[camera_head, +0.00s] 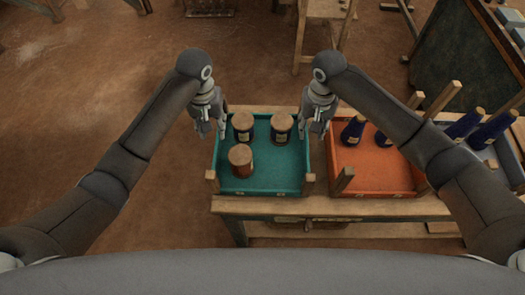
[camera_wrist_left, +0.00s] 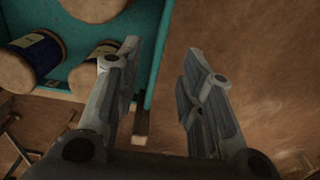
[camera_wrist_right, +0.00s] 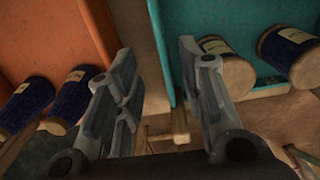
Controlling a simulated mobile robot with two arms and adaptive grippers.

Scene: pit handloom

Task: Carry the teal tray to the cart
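The teal tray (camera_head: 262,184) sits on a wooden bench and holds three wooden-topped spools, two at the back (camera_head: 243,122) (camera_head: 281,123) and one in front (camera_head: 240,156). My left gripper (camera_head: 212,130) is at the tray's left side, open; in the left wrist view its fingers (camera_wrist_left: 162,52) stand apart with the teal wall (camera_wrist_left: 156,60) showing between them. My right gripper (camera_head: 315,130) is at the tray's right side, also open; in the right wrist view its fingers (camera_wrist_right: 156,52) stand on either side of the teal wall (camera_wrist_right: 164,40). Contact with the walls cannot be told.
An orange tray (camera_head: 372,182) with blue spools (camera_head: 352,130) stands close on the right of the teal tray. Further right are more blue spools (camera_head: 490,130) and a dark board (camera_head: 460,55). The brown floor (camera_head: 90,90) at left is open. A wooden stool (camera_head: 325,12) stands behind.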

